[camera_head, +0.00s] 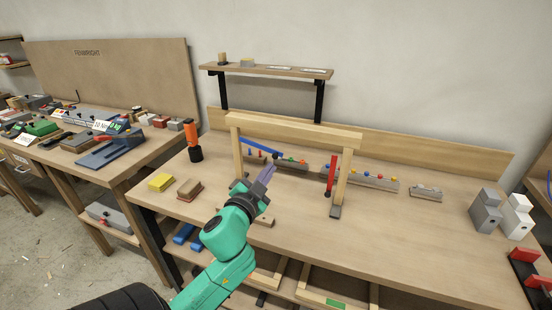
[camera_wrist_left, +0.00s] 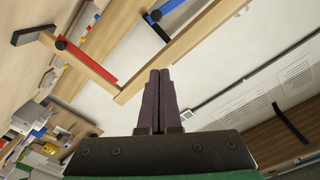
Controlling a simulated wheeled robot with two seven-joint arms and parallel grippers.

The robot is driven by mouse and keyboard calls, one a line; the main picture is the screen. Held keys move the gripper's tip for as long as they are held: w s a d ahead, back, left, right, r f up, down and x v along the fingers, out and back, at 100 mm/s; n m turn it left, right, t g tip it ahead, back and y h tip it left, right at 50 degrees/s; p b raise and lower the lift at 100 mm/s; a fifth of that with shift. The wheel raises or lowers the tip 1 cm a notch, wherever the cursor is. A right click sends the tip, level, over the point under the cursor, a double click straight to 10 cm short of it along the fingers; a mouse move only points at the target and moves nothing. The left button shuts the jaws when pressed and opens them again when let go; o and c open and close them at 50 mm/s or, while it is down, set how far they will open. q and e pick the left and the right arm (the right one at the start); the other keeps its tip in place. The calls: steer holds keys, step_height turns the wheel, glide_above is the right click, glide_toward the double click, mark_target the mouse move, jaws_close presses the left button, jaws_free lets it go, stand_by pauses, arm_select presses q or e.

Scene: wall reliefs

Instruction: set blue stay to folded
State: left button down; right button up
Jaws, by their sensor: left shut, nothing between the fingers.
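The blue stay (camera_head: 260,147) is a thin bar on the wooden frame (camera_head: 290,130). In the head view it slants down to the right from the left post, below the top beam. In the wrist view part of the blue stay (camera_wrist_left: 170,7) shows at the top edge, with a dark knob at its end. My left gripper (camera_head: 270,168) is shut and empty, just below the lower right end of the blue stay in the picture; whether they touch I cannot tell. Its closed fingers (camera_wrist_left: 160,76) show in the wrist view. My right gripper is out of view.
A red stay (camera_head: 331,174) hangs nearly upright by the right post. Rails with coloured knobs (camera_head: 365,178) stand behind the frame.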

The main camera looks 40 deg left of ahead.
arm_select(q)
steer(key=w+a+f+p, duration=0.1)
steer(key=w+a+f, duration=0.2)
steer(key=w, duration=0.6)
steer(key=shift+w+a+p, duration=0.35)
steer(key=shift+w+a, duration=0.05)
steer(key=shift+a, duration=0.95)
